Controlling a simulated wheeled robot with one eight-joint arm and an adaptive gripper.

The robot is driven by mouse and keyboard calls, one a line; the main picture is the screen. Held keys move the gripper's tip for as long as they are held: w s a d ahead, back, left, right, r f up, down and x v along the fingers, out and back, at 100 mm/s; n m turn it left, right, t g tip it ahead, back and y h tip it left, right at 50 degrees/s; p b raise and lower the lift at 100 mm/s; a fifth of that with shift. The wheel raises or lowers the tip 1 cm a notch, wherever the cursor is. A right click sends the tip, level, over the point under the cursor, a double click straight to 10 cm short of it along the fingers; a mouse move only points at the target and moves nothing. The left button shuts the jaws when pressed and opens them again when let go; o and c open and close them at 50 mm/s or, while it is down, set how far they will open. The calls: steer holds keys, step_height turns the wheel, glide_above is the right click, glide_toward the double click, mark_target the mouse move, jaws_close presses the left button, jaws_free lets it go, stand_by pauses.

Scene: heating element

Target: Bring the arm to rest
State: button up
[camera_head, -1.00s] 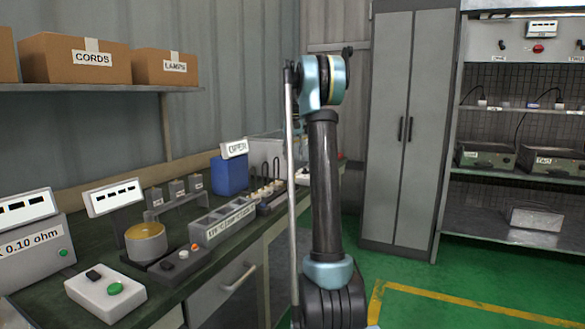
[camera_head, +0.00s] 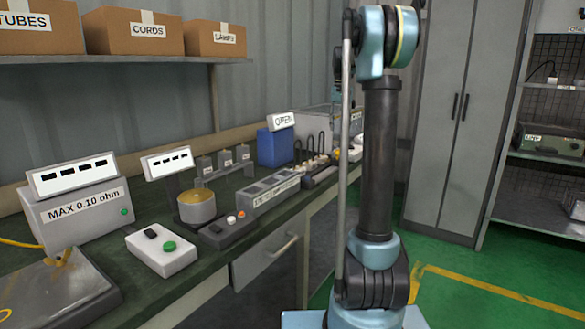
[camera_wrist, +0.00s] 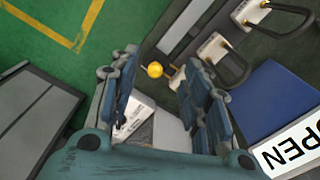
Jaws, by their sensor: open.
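My gripper (camera_wrist: 158,78) is open in the wrist view. Its two blue-grey fingers stand apart, and I see nothing clasped between them. It points down over the bench, with a small yellow knob (camera_wrist: 155,70) just beyond the fingertips and a pale labelled item (camera_wrist: 135,117) between the fingers. My arm stands upright right of centre in the head view. Some blue-grey parts show behind its thin rod, but the gripper cannot be made out clearly there.
A blue box with an OPEN sign (camera_head: 283,122) stands on the bench; the sign also shows in the wrist view (camera_wrist: 292,148). A meter box (camera_head: 80,205), a button box (camera_head: 161,252) and a coil pot (camera_head: 196,206) stand nearer. A grey cabinet (camera_head: 455,110) is behind. Green floor at right is clear.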

steer(key=s+a+f+n+t, duration=0.15)
steer(key=s+f, duration=0.25)
steer(key=s, duration=0.9)
steer(key=s+a+f+g, duration=0.15)
steer(key=s+f, duration=0.25)
steer(key=s, duration=0.9)
steer(key=s+a+f+n+t, duration=0.1)
steer(key=s+f+t, duration=0.1)
steer(key=s+f, duration=1.7)
steer(key=shift+s+a+f, duration=0.25)
steer(key=shift+s+a, duration=0.05)
steer(key=shift+s, duration=0.25)
steer(key=shift+w+f, duration=0.2)
steer(key=shift+w, duration=0.25)
